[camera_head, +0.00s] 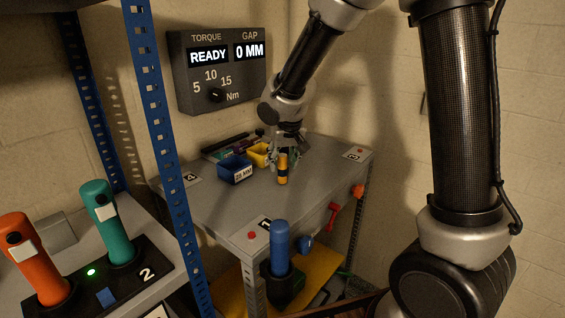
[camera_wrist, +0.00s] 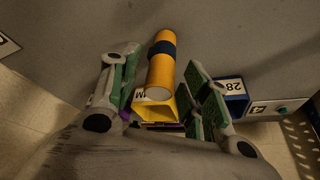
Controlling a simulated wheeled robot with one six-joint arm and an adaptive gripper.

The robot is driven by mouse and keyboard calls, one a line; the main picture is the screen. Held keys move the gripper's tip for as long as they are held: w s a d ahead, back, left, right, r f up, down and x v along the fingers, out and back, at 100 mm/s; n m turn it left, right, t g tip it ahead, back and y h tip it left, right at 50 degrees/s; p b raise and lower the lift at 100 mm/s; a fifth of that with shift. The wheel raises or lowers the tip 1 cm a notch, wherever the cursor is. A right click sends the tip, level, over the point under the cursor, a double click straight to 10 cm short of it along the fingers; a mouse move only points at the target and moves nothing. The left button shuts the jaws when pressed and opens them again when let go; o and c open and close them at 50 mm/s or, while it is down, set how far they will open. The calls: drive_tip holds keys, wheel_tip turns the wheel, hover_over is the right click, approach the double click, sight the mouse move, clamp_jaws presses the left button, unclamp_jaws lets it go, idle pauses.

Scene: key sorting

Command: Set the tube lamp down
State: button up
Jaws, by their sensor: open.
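The tube lamp (camera_head: 282,171) is a yellow-orange cylinder with a dark band. It stands upright on the grey worktable (camera_head: 215,207), in front of the small bins. In the wrist view the lamp (camera_wrist: 160,72) shows between the two green-padded fingers, with a visible gap on each side. My gripper (camera_head: 285,156) is open just above and behind the lamp in the head view; its fingers (camera_wrist: 162,60) also show spread in the wrist view. The lamp's base contact is partly hard to make out.
A blue bin (camera_head: 236,170) and a yellow bin (camera_head: 259,154) stand beside my gripper. A blue shelf post (camera_head: 158,120) rises at left, near an orange tool (camera_head: 35,262) and a teal tool (camera_head: 108,225). The table's front middle is clear.

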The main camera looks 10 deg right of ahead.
drive_tip(key=v, duration=1.1)
